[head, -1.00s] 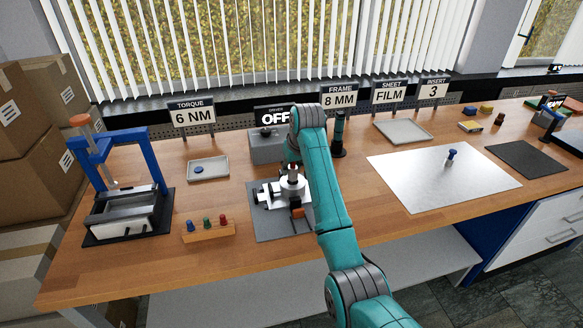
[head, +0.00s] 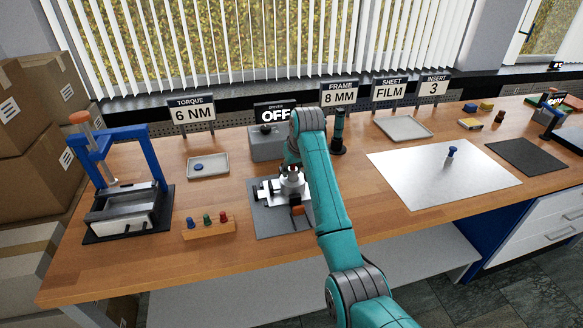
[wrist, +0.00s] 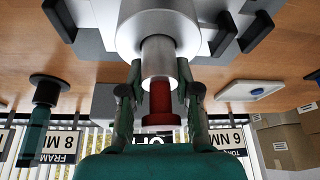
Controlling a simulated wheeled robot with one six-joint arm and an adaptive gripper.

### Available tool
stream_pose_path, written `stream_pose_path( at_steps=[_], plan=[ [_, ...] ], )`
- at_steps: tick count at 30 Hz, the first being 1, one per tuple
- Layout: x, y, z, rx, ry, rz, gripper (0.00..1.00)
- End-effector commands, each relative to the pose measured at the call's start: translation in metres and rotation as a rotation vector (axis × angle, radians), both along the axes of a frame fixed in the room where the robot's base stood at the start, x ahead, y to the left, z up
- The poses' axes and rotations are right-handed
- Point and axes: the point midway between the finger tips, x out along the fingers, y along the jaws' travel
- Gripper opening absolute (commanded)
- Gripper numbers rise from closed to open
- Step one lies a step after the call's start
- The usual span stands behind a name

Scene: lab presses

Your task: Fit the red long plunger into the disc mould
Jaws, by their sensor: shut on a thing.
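My gripper (wrist: 158,104) is shut on the red head of the long plunger (wrist: 160,105) in the wrist view. The plunger's bare metal shaft (wrist: 157,58) points into the round opening of the silvery disc mould (wrist: 132,28). The shaft's end is hidden inside the mould, so its depth cannot be told. Part of the shaft and the whole head stay outside. In the head view the disc mould (head: 294,184) sits in a clamp on a grey mat, below my gripper, which is mostly hidden by my arm.
A wooden rack (head: 208,233) with blue, green and red pieces stands left of the mat. A grey box with an OFF sign (head: 267,146) is behind the mould. A blue-framed press (head: 124,187) stands far left.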

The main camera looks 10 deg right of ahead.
Motion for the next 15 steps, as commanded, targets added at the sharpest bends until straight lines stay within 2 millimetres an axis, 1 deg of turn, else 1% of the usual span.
stream_pose_path(
  at_steps=[8, 9, 11, 12, 15],
  plan=[
    [-0.0001, 0.0000, -0.0059, 0.000, 0.000, 0.000, 0.00],
    [-0.0001, 0.0000, -0.0056, 0.000, 0.000, 0.000, 0.42],
    [-0.0001, -0.0001, -0.0057, 0.000, 0.000, 0.000, 0.57],
    [-0.0001, -0.0001, -0.0058, 0.000, 0.000, 0.000, 0.61],
    [-0.0001, -0.0002, -0.0057, 0.000, 0.000, 0.000, 0.61]
  ],
)
